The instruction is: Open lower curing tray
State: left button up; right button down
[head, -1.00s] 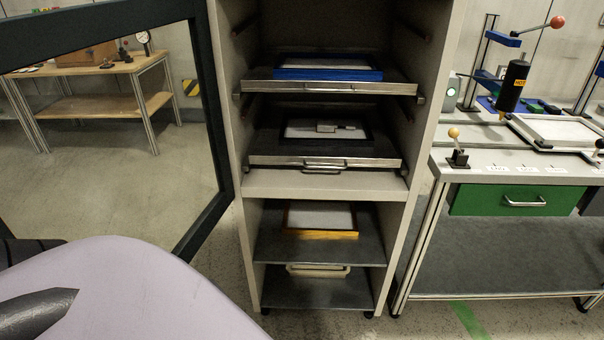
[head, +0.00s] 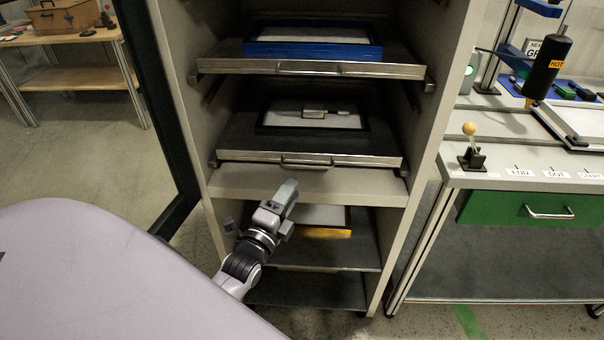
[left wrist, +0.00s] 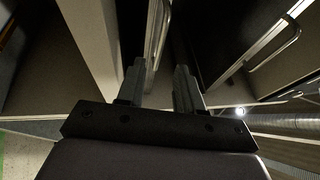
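The lower curing tray (head: 235,156) sits in the cabinet's upper section, with a metal front bar and a bar handle (head: 307,165). It carries a dark frame (head: 265,130) with a pale panel and a small metal piece. My left gripper (head: 288,186) is just below and left of this handle in the head view, apart from it in the picture. In the left wrist view its two fingers (left wrist: 160,68) stand apart with nothing between them. A handle (left wrist: 161,35) shows ahead of the fingertips there. The upper curing tray (head: 310,69) holds a blue frame (head: 255,49). My right gripper is not in view.
The cabinet door (head: 160,110) stands open at left. Below the trays, a yellow-edged frame (head: 325,232) lies on a shelf, partly behind my arm. At right is a workbench with a green drawer (head: 500,207) and a yellow-knobbed lever (head: 470,145).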

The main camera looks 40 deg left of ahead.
pick_arm(q)
jog(key=x, duration=0.6)
jog(key=shift+w, duration=0.3)
jog(key=shift+c, duration=0.3)
grip_shut()
dwell(1.0)
